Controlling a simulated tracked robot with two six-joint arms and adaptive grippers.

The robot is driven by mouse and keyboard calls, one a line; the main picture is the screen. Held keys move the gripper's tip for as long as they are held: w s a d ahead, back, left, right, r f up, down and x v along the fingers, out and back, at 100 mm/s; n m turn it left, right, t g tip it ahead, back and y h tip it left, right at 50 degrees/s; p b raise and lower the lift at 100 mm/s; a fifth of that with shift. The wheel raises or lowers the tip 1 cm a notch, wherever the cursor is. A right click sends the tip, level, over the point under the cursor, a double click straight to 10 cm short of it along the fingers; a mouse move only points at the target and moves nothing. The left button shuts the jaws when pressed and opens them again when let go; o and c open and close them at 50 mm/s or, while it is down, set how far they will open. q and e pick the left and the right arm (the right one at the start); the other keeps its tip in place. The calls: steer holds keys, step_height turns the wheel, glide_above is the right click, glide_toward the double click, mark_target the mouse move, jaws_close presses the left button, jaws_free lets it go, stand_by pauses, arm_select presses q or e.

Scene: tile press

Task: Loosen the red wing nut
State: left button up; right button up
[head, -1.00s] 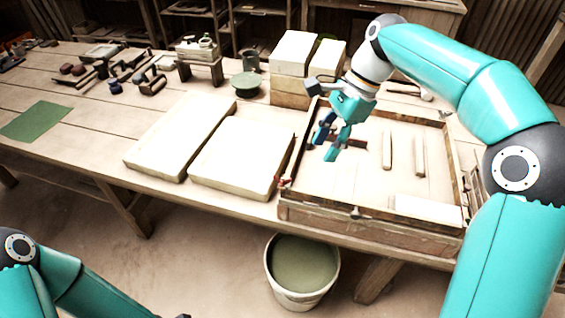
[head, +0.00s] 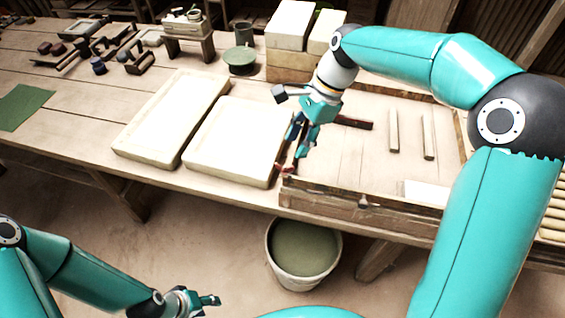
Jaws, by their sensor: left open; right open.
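The red wing nut (head: 284,169) shows as a small red shape at the near left corner of the wooden tray-like frame (head: 330,200). My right gripper (head: 297,150) hangs open, pointing down, just above and slightly right of the wing nut in the picture. Its fingertips appear very close to the nut, but I cannot tell whether they touch it. The fingers partly cover the frame's left edge. My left gripper (head: 207,301) is open and empty, low in the view in front of the table, far from the nut.
Two pale slabs (head: 235,140) lie left of the frame. A dark red bar (head: 355,123) and two wooden strips (head: 393,131) lie inside the frame. Pale blocks (head: 290,25) stand behind. A bucket (head: 303,255) stands on the floor below the front edge.

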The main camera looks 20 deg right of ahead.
mark_target(283, 167)
steer(key=x, duration=0.7)
steer(key=shift+a+f, duration=0.1)
steer(key=shift+f, duration=0.05)
jaws_close()
steer(key=shift+a, duration=0.2)
steer(key=shift+d, duration=0.1)
